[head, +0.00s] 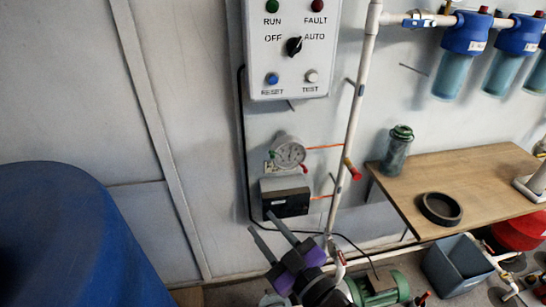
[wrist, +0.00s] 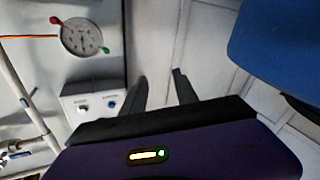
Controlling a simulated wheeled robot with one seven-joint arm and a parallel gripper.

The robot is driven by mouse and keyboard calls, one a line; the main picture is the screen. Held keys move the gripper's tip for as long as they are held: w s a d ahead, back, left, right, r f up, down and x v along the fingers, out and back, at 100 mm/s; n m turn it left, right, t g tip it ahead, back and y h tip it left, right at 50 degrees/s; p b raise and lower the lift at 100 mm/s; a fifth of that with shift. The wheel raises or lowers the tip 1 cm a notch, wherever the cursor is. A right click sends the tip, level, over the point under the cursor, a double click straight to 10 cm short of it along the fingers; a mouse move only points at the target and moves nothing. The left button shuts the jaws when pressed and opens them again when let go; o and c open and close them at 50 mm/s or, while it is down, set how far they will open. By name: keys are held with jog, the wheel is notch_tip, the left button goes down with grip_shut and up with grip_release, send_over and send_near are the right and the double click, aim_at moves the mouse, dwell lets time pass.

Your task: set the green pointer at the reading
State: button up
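A round white dial gauge (head: 290,154) is on the wall below the control panel. A small green pointer (head: 271,153) sits at its left rim and a red pointer (head: 304,168) at its lower right rim. In the wrist view the gauge (wrist: 82,37) appears turned, with the green pointer (wrist: 106,49) at its lower right and the red pointer (wrist: 55,20) at its upper left. The dial's numbers and needle are too small to read. My gripper (head: 261,221) is below and left of the gauge, its two fingers apart and empty; it also shows in the wrist view (wrist: 160,76).
A dark-fronted box (head: 285,196) is just below the gauge. A control panel (head: 290,48) is above it. A vertical pipe (head: 353,110) with a red-handled valve (head: 353,169) stands to the right, and a blue tank (head: 75,240) fills the lower left. The wall left of the gauge is clear.

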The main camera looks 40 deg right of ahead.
jog(key=w+d+r+m+g+h, duration=0.1)
jog(key=w+d+r+m+h, duration=0.1)
jog(key=w+d+r+h, duration=0.4)
jog(key=m+g+p, duration=0.1)
jog(key=m+g, duration=0.1)
jog(key=m, duration=0.1)
send_near(273, 157)
jog(key=shift+h, duration=0.4)
jog(key=p+x, duration=0.1)
jog(key=x, duration=0.3)
jog(key=p+x, duration=0.1)
jog(key=x, duration=0.3)
jog(key=shift+w+a+f, duration=0.15)
jog(key=shift+f, duration=0.05)
grip_shut()
